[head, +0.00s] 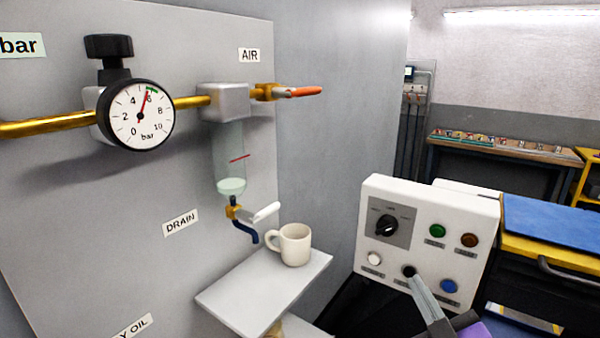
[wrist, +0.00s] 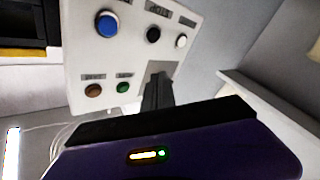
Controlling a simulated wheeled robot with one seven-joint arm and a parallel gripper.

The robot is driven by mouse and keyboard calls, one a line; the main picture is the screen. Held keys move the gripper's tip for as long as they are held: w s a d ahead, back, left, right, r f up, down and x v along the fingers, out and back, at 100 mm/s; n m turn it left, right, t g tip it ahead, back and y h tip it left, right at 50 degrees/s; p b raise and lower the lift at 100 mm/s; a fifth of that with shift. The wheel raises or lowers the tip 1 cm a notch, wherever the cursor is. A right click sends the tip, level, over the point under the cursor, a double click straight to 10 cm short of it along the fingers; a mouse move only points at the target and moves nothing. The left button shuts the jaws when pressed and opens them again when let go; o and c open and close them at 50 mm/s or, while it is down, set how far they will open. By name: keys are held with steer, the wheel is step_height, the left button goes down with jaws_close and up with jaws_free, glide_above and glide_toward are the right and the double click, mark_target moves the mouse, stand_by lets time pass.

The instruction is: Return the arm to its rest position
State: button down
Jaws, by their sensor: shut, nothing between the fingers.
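My gripper (head: 416,283) shows at the lower right of the head view, its fingers shut with nothing between them. Its fingertips are at the lower part of a white control box (head: 405,194), by a black button (head: 409,270). I cannot tell whether they touch it. In the wrist view my gripper (wrist: 158,78) points at the same box, and the black button (wrist: 153,34) lies beyond the tips, apart from them in the picture. The box also carries a blue button (head: 448,286), a white button (head: 374,259), a green button (head: 437,231), a brown button (head: 469,240) and a rotary switch (head: 387,225).
Left of the box, a beige mug (head: 295,245) stands on a grey shelf (head: 232,299) below a drain spout. A pressure gauge (head: 139,115) and a lever valve with an orange handle (head: 297,92) sit on the panel above. A blue-topped cabinet (head: 550,222) stands at the right.

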steer(key=s+f+m+g, duration=0.1)
steer(key=s+f, duration=0.3)
steer(key=s, duration=0.9)
steer(key=s+a+f+m+g+h, duration=0.1)
steer(key=s+f+m, duration=0.3)
steer(key=s, duration=1)
steer(key=s+a+f+m+g, duration=0.1)
steer(key=s+f, duration=0.4)
steer(key=s, duration=0.8)
steer(key=shift+s+f+m+g, duration=0.2)
steer(key=shift+f+m+g, duration=0.1)
steer(key=shift+m+g, duration=0.35)
